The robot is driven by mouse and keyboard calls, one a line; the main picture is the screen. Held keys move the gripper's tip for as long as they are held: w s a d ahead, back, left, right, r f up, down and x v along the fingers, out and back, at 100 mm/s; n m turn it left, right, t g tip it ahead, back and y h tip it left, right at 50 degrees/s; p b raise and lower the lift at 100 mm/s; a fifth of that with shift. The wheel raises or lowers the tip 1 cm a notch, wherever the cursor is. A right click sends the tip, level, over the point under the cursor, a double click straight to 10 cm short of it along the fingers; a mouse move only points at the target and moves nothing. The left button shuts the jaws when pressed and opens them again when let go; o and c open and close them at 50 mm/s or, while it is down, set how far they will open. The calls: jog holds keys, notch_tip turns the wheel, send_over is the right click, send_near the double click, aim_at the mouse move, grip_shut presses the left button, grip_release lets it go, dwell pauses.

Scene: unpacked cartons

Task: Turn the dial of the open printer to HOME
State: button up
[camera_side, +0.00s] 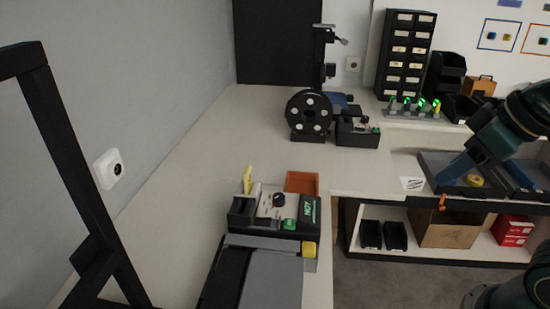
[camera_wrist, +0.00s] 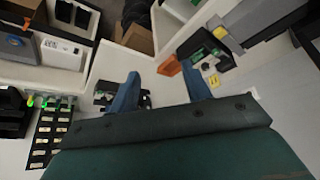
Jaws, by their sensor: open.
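A black machine (camera_side: 236,222) with a light control panel stands on the near bench; the panel carries a dark round knob (camera_side: 279,200), a green button (camera_side: 290,224) and a green-lit display (camera_side: 307,209). A second machine with a black reel (camera_side: 309,115) and a small control box (camera_side: 357,135) stands farther back. I cannot tell for certain which is the open printer, and no HOME mark is legible. My gripper (camera_side: 452,175) is at the right, over a dark tray, far from both machines. In the wrist view my gripper (camera_wrist: 160,69) is open, with nothing between its blue fingers.
An orange bin (camera_side: 301,182) sits behind the near machine, and a yellow piece (camera_side: 247,178) sticks up at its left. The dark tray (camera_side: 437,163) holds a yellow object (camera_side: 475,181). A row of green lights (camera_side: 414,106) stands before the drawer cabinet (camera_side: 405,50). The bench middle is clear.

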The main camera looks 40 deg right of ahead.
jog(key=w+a+r+n+g+y, duration=0.1)
jog(key=w+a+n, duration=0.35)
jog(key=w, duration=0.75)
jog(key=n+g+y, duration=0.1)
jog(key=n+y, duration=0.1)
jog(key=n, duration=0.2)
send_over(279, 196)
jog(key=s+d, duration=0.4)
notch_tip(279, 196, down, 4)
jog(key=shift+s+f, duration=0.1)
jog(key=shift+f, duration=0.1)
jog(key=x, duration=1.3)
jog(key=shift+s+a+f, duration=0.1)
jog(key=shift+s+f, duration=0.05)
jog(key=shift+f, duration=0.15)
jog(key=c, duration=1)
